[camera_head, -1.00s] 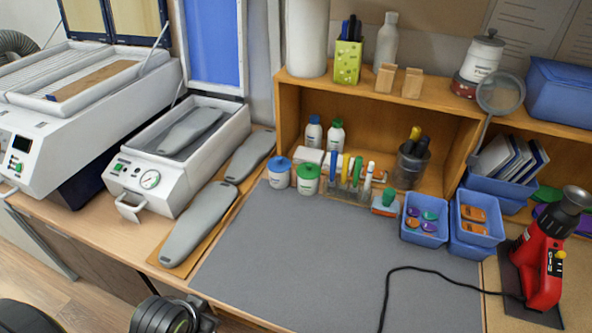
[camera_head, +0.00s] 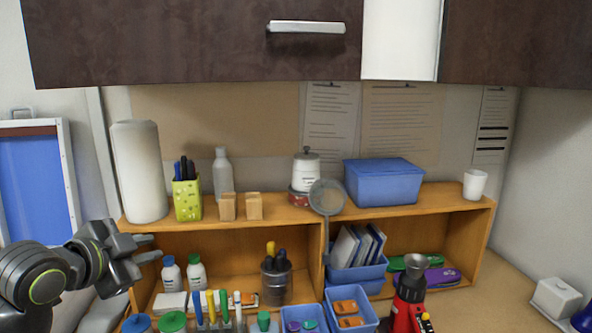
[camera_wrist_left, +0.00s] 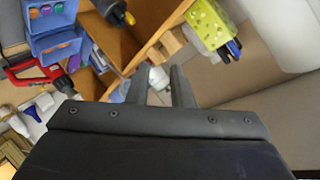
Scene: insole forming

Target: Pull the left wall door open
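The left wall door (camera_head: 180,45) is a dark brown cabinet front across the top of the head view. It looks shut, and its upper edge is out of frame. Its silver bar handle (camera_head: 307,27) is near its lower right. My left gripper (camera_head: 152,248) is at the lower left, well below and left of the handle, in front of the shelf. Its fingers point right with a gap between them, and it is empty. In the left wrist view the two fingers (camera_wrist_left: 160,85) are also apart with nothing held. My right gripper is not in view.
A wooden shelf (camera_head: 400,209) stands below the wall doors. On it are a paper towel roll (camera_head: 140,172), a green pen holder (camera_head: 187,200), a grey bottle (camera_head: 222,175) and a blue box (camera_head: 384,181). A second dark door (camera_head: 515,42) is at the right. Space before the handle looks clear.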

